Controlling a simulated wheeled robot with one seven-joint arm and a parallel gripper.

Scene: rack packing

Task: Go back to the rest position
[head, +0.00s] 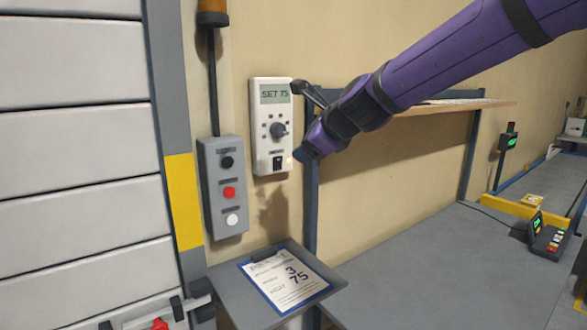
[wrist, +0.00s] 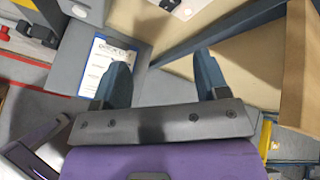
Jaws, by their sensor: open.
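My gripper (wrist: 162,80) is open in the wrist view, its two dark fingers apart with nothing between them. In the head view my purple arm reaches in from the upper right, and the gripper end (head: 307,152) is close to the lower right of a white wall controller (head: 268,155). I cannot tell whether they touch. The controller's display reads "SET 75", with a dark knob, a black switch and a small lit lamp below.
A grey button box (head: 223,187) hangs left of the controller. A clipboard (head: 285,282) showing 3 and 75 lies on a small shelf below; it also shows in the wrist view (wrist: 92,68). A wooden shelf (head: 425,108) runs behind my arm above a grey bench (head: 400,265).

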